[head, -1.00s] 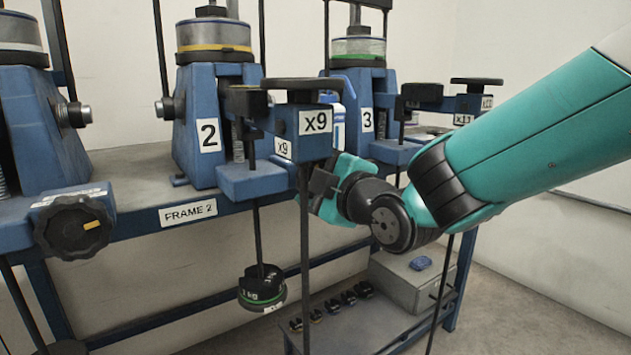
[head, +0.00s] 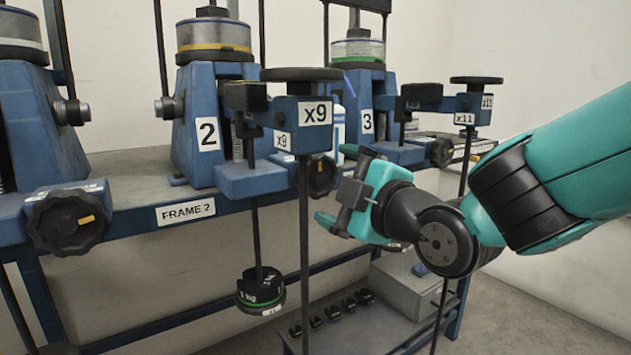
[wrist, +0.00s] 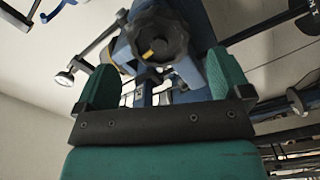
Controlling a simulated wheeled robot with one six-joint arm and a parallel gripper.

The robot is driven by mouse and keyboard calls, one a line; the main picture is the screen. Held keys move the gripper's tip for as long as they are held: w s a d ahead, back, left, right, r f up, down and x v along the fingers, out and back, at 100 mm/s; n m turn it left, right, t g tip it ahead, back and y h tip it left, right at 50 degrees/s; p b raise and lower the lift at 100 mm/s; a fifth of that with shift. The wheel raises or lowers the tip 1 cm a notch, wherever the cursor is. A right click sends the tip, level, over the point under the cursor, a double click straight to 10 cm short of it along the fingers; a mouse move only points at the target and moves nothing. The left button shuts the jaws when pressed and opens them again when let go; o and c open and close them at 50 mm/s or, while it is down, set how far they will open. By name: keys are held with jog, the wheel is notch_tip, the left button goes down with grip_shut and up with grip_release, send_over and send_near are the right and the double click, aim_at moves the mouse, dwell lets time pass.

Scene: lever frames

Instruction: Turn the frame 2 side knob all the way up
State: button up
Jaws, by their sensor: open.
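The frame 2 side knob (head: 321,176) is black, round and lobed, with a small yellow mark. In the head view it sits right of frame 2's lower blue block, partly behind the dark upright rod. My gripper (head: 336,185) is open to the right of the knob, its teal fingers spread above and below. In the wrist view, a black knob with a yellow mark (wrist: 160,36) shows ahead, between and beyond the open fingers of my gripper (wrist: 162,68). The gripper appears empty and apart from the knob.
The x9 lever end (head: 315,112) with its black handwheel (head: 302,74) overhangs the knob. Other side knobs are at the left (head: 68,222) and on frame 3 (head: 440,152). A hanging weight (head: 261,290) is below. Open floor lies at the right.

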aim_at(321, 179)
jog(key=shift+s+d+f+n+b, duration=0.1)
jog(key=shift+s+f+n+b, duration=0.1)
jog(key=shift+n+b, duration=0.4)
jog(key=shift+s+d+f+n+b, duration=0.1)
jog(key=shift+f+n+b, duration=0.05)
jog(key=shift+n+b, duration=0.45)
jog(key=w+a+n+b, duration=0.1)
jog(key=n, duration=0.2)
jog(key=w+a+n+b, duration=0.1)
jog(key=w+n, duration=0.1)
jog(key=n, duration=0.1)
jog(key=w+a+r+n+b, duration=0.1)
jog(key=w+n, duration=0.1)
jog(key=n, duration=0.1)
jog(key=shift+a+n, duration=0.15)
jog(key=shift+n, duration=0.15)
jog(key=shift+w+a+f, duration=0.15)
jog(key=shift+w+a, duration=0.05)
jog(key=shift+w, duration=0.05)
jog(key=shift+c, duration=0.4)
jog(key=shift+f, duration=0.1)
jog(key=c, duration=1.1)
